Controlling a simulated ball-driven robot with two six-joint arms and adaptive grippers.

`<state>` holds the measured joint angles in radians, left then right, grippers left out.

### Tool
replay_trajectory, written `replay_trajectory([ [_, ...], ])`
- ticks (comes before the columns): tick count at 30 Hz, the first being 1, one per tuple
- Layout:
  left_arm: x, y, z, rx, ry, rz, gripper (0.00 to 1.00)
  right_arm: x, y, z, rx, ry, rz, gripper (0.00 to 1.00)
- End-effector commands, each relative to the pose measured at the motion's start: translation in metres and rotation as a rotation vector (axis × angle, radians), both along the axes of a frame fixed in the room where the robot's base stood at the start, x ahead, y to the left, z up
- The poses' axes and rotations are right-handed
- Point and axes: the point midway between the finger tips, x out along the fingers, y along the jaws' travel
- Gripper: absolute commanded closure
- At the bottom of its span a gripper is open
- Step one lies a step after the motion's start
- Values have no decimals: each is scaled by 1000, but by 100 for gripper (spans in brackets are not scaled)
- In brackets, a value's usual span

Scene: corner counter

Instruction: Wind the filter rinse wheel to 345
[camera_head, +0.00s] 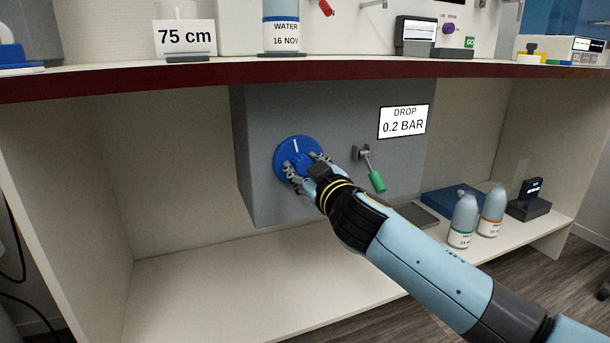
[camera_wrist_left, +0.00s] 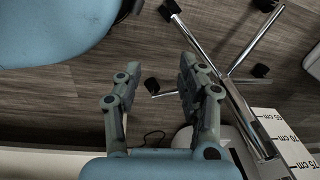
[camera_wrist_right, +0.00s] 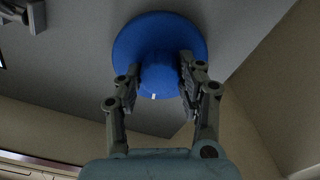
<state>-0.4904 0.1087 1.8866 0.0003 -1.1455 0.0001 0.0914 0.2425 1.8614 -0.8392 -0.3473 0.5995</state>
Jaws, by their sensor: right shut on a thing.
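The blue wheel (camera_head: 290,147) is mounted on the front of a grey box under the counter. A white mark shows near its top edge in the head view. My right gripper (camera_head: 308,172) is at the wheel, shut on its raised middle grip. In the right wrist view the blue wheel (camera_wrist_right: 160,30) lies straight ahead, and the fingers of my right gripper (camera_wrist_right: 158,85) stand on both sides of its hub. No numbers can be read on the wheel. My left gripper (camera_wrist_left: 155,88) is open and empty in the left wrist view, above the floor.
A lever with a green handle (camera_head: 376,181) sits right of the wheel, below a sign reading DROP 0.2 BAR (camera_head: 403,122). Two bottles (camera_head: 463,220) and a blue tray (camera_head: 450,197) stand on the lower shelf at the right. The lower shelf's left part is clear.

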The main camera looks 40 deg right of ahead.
Motion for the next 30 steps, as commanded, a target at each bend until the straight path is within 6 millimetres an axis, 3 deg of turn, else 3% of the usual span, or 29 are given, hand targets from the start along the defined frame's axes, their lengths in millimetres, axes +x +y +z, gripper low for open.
replay_trajectory([
  [11, 2, -2, 7, -1, -1, 0, 60, 0, 0, 0, 25, -4, 0, 95],
  [12, 2, -2, 7, -1, -1, 0, 60, 0, 0, 0, 25, -4, 0, 60],
  [17, 2, -1, 7, -1, -1, 0, 60, 0, 0, 0, 24, -3, 0, 39],
  [26, 2, -2, 7, -1, -1, 0, 60, -2, 1, -1, 24, -3, 0, 39],
  [30, 2, -2, 7, -1, -1, 0, 60, -18, 5, -2, 23, -2, 0, 39],
])
